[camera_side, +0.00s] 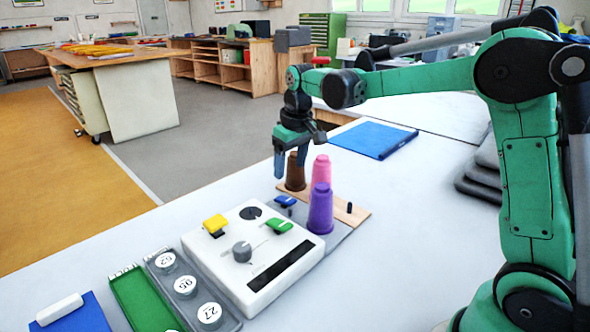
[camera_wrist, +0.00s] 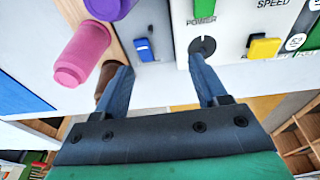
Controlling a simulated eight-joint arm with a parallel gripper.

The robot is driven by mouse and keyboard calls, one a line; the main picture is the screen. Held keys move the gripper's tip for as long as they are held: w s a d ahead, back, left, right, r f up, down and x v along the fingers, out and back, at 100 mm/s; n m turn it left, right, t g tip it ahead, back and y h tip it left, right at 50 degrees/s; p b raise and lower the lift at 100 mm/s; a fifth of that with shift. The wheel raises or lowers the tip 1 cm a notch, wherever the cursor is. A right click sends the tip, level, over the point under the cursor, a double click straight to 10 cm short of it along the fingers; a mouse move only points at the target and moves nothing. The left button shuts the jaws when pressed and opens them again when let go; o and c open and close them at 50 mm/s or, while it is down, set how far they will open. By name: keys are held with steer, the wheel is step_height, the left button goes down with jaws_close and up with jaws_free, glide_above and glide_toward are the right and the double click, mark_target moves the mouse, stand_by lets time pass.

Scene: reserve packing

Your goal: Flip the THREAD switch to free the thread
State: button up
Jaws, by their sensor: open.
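My gripper (camera_side: 290,166) is open and empty, above the table near the cones; its two blue fingers also show in the wrist view (camera_wrist: 160,68). A small blue switch (camera_side: 286,200) sits on a grey plate beside the cones; it shows ahead of my fingers in the wrist view (camera_wrist: 144,49). On the white control box (camera_side: 208,255) are a green lever (camera_side: 279,226), a yellow lever (camera_side: 215,223), a grey knob (camera_side: 242,251) and a black dial (camera_side: 250,212), marked POWER in the wrist view. I cannot read a THREAD label in either view.
Brown (camera_side: 295,172), pink (camera_side: 321,170) and purple (camera_side: 320,210) cones stand close to the blue switch. A short black peg (camera_side: 349,208) stands to their right. A grey tray (camera_side: 186,286) of numbered discs and a green tray (camera_side: 135,300) lie left of the box.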

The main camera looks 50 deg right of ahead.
steer(key=s+a+t, duration=0.3)
steer(key=s+a, duration=0.1)
steer(key=s, duration=0.3)
steer(key=s+a+t, duration=0.2)
steer(key=s+a, duration=0.1)
steer(key=s, duration=0.4)
steer(key=g, duration=0.7)
glide_above(291, 201)
step_height(291, 201, down, 7)
steer(key=shift+d+r, duration=0.15)
steer(key=shift+r, duration=0.05)
step_height(291, 201, down, 6)
steer(key=shift+r, duration=0.15)
steer(key=shift+w+r+g, duration=0.15)
steer(key=shift+g, duration=0.5)
steer(key=shift+w+r+g, duration=0.1)
steer(key=shift+g, duration=0.55)
steer(key=shift+t, duration=0.4)
